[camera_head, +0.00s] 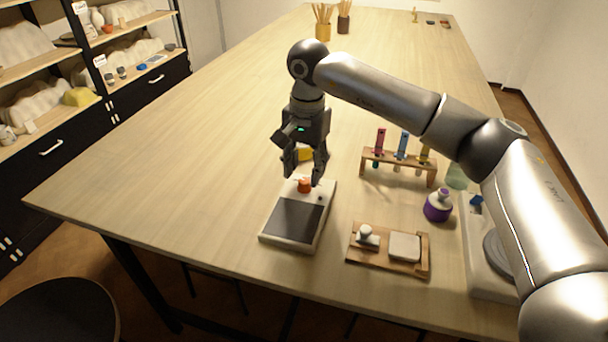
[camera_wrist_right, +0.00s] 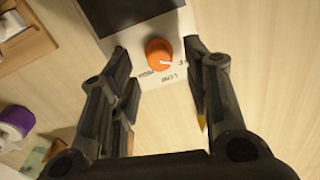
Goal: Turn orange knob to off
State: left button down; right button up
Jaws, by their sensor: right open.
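The orange knob (camera_head: 304,185) sits at the far end of a white device with a dark top plate (camera_head: 298,219) on the table. In the right wrist view the knob (camera_wrist_right: 159,53) has a white pointer mark, and printed labels, one reading "LOW", lie beside it. My right gripper (camera_head: 305,178) points down over the knob, its fingers spread. In the right wrist view the open fingers (camera_wrist_right: 157,55) stand on both sides of the knob, with gaps to it. My left gripper is not in view.
To the right are a wooden rack with coloured tubes (camera_head: 398,160), a purple bottle (camera_head: 438,206) and a wooden tray (camera_head: 388,265). The table's left half is clear.

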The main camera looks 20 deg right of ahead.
aim_at(306, 181)
notch_tip(306, 181, up, 9)
jog(key=shift+r, duration=0.15)
jog(key=shift+s+d, duration=0.1)
dwell(0.4)
